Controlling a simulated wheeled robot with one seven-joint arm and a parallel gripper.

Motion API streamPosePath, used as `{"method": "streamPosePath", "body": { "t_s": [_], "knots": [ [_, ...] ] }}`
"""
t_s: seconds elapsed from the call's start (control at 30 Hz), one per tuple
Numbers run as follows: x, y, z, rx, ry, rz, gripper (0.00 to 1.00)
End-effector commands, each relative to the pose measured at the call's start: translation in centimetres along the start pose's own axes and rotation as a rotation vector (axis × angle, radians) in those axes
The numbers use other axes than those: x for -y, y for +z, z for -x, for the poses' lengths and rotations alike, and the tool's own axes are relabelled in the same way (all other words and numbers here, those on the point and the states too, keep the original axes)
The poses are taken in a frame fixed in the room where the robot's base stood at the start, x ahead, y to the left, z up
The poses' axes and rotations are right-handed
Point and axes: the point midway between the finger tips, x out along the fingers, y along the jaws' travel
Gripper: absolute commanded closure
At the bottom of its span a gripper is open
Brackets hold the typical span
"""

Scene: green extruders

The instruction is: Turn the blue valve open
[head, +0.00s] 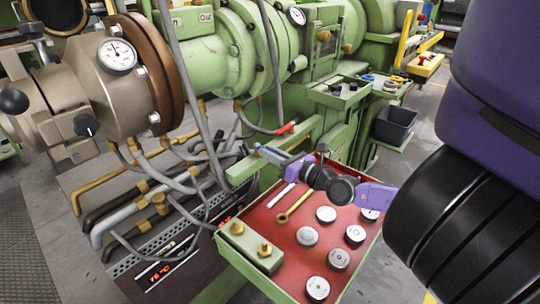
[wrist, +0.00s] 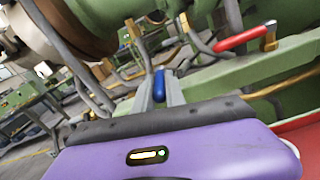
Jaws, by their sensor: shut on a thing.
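The blue valve handle (wrist: 159,86) shows in the wrist view between the two grey fingers of my gripper (wrist: 159,92). My gripper is shut on it. In the head view my gripper (head: 272,154) reaches in from the right, over the back of the red tray, beside the green rail. Only a small blue bit of the valve (head: 257,147) shows there at the fingertips. The valve's body and pipe are mostly hidden, so I cannot tell its turn angle.
A red-handled valve (head: 285,128) sits just behind, also in the wrist view (wrist: 243,38). The green rail (head: 245,168) runs close by. The red tray (head: 290,232) holds several round metal pieces and a brass wrench (head: 297,206). Grey hoses and pipes crowd the left.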

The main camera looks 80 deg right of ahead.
Motion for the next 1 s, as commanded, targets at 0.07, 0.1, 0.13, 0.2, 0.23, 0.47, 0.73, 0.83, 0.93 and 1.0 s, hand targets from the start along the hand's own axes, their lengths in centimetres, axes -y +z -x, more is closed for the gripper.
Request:
{"method": "streamPosePath", "body": {
  "t_s": [0.07,0.1,0.13,0.2,0.23,0.47,0.73,0.83,0.93,1.0],
  "knots": [
    [-0.1,-0.1,0.0,-0.003,0.001,0.000,1.00],
    [-0.1,-0.1,0.0,-0.003,0.001,0.000,1.00],
    [-0.1,-0.1,0.0,-0.003,0.001,0.000,0.79],
    [-0.1,-0.1,0.0,-0.003,0.001,0.000,0.65],
    [-0.1,-0.1,0.0,-0.003,0.001,0.000,0.63],
    [0.0,-0.1,0.0,-0.002,0.000,0.000,0.63],
    [0.1,-0.2,2.2,-0.003,-0.001,0.003,0.63],
    [0.2,-0.2,3.9,-0.004,-0.002,0.004,0.63],
    [0.1,-0.2,5.5,-0.004,-0.001,0.003,0.63],
    [0.1,-0.2,6.4,-0.004,0.000,0.003,0.63]
  ]
}}
